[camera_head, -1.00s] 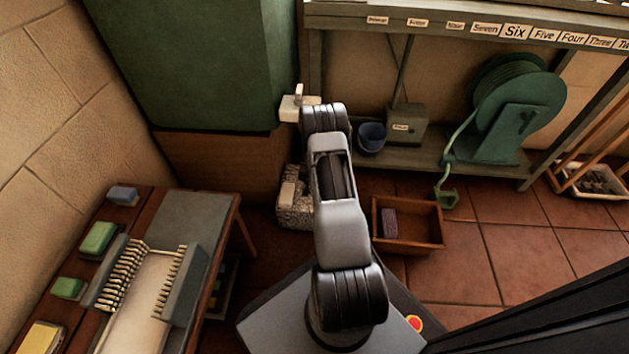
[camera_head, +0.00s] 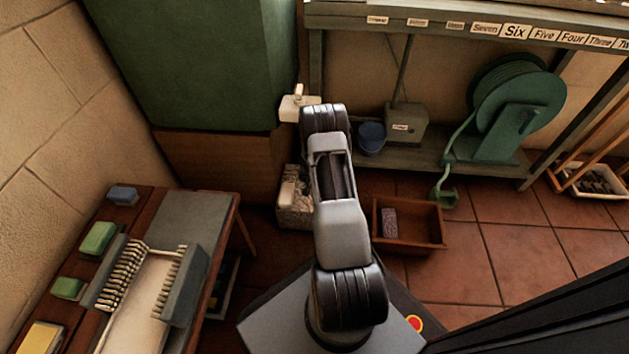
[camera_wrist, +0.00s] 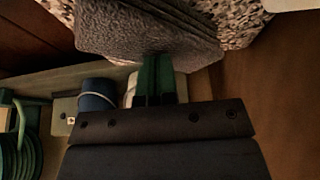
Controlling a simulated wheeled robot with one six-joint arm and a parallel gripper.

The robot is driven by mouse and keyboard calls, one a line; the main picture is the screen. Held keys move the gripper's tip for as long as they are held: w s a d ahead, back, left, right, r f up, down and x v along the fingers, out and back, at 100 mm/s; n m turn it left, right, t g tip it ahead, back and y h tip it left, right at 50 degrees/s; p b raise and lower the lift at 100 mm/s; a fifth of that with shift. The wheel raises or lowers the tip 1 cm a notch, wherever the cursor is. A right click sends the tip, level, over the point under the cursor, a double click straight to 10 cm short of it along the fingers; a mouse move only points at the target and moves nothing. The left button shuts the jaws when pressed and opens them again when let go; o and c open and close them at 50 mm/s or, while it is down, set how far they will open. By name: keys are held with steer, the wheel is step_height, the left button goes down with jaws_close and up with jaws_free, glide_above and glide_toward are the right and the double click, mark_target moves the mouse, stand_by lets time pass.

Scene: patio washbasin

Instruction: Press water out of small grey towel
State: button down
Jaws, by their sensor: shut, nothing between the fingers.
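The small grey towel (camera_wrist: 140,28) shows in the wrist view as a thick, folded, fuzzy slab against a speckled stone surface (camera_wrist: 235,18). My gripper (camera_wrist: 155,62) is shut and empty. Its green fingertips reach the towel's near edge in the picture and seem to touch it; how hard they press cannot be told. In the head view my arm hides the gripper and the towel. Part of a speckled stone basin (camera_head: 291,217) shows just left of my arm there.
A blue pot (camera_head: 371,137) and a grey box (camera_head: 407,124) stand on a low shelf beside a green hose reel (camera_head: 515,110). A wooden tray (camera_head: 420,240) holds a purple block (camera_head: 389,224). A bench (camera_head: 200,215) with brushes stands at left.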

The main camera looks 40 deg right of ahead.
steer(key=shift+s+a+f, duration=0.15)
steer(key=shift+s+f, duration=0.1)
steer(key=shift+f, duration=0.05)
step_height(320, 180, up, 8)
steer(key=p, duration=0.6)
steer(key=shift+w+r, duration=0.15)
steer(key=shift+w, duration=0.05)
steer(key=shift+s+d, duration=0.1)
steer(key=shift+d, duration=0.1)
